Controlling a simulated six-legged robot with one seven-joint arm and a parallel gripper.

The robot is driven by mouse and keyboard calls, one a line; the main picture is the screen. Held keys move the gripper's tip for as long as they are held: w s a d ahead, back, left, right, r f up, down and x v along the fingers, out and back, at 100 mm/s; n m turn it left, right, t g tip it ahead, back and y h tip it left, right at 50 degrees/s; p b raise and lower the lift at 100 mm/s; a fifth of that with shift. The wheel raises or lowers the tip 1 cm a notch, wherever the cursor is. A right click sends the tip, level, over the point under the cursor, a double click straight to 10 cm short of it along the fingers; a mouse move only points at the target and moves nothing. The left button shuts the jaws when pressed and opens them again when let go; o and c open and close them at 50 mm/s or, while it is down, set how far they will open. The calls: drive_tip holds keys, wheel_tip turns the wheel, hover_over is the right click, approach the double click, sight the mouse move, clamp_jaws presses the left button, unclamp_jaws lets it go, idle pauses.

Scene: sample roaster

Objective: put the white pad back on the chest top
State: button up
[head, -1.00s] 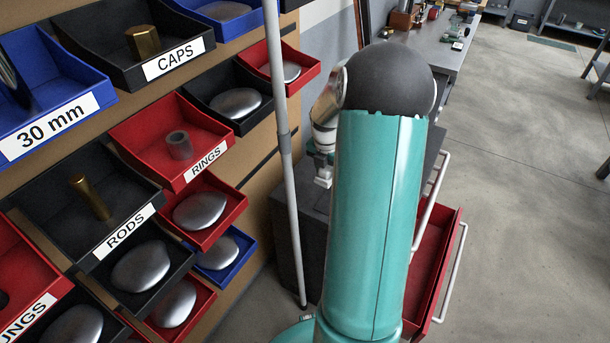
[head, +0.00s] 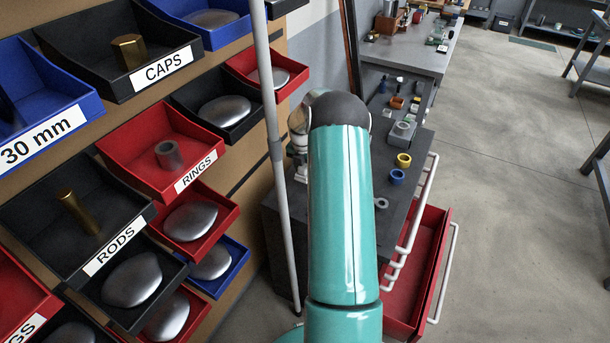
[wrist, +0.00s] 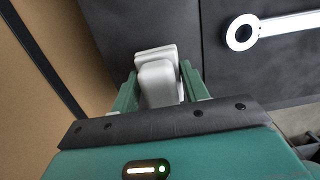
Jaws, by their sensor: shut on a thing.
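The white pad (wrist: 155,72) is between the green fingers of my gripper (wrist: 158,85) in the wrist view, and the gripper is shut on it. A dark grey surface lies behind the pad there; I cannot tell whether the pad touches it. In the head view the chest top (head: 410,197) is a dark grey surface behind and right of my teal arm. My arm covers part of it, and my gripper and the pad are hidden there.
On the chest top are a yellow ring (head: 403,160), a blue ring (head: 397,177), a grey ring (head: 381,203) and a grey block (head: 403,131). A red drawer (head: 408,290) stands open on the right. A grey pole (head: 276,150) and a bin rack are on the left.

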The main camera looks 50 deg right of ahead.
sight(305, 175)
drive_tip(key=shift+w+d+f, duration=0.1)
drive_tip(key=shift+w+f, duration=0.05)
drive_tip(key=shift+f, duration=0.8)
drive_tip(key=shift+w+d+f, duration=0.1)
drive_tip(key=shift+f, duration=0.8)
drive_tip(key=shift+f, duration=0.15)
drive_tip(key=o, duration=1)
drive_tip(key=shift+o, duration=0.2)
drive_tip(key=shift+s+a+r, duration=0.1)
drive_tip(key=shift+a+r, duration=0.05)
drive_tip(key=shift+r, duration=1.15)
drive_tip(key=shift+w+a+r, duration=0.1)
drive_tip(key=shift+a+r, duration=0.1)
drive_tip(key=shift+r, duration=1.1)
drive_tip(key=shift+s+a+r, duration=0.1)
drive_tip(key=shift+a+r, duration=0.05)
drive_tip(key=shift+r, duration=1.15)
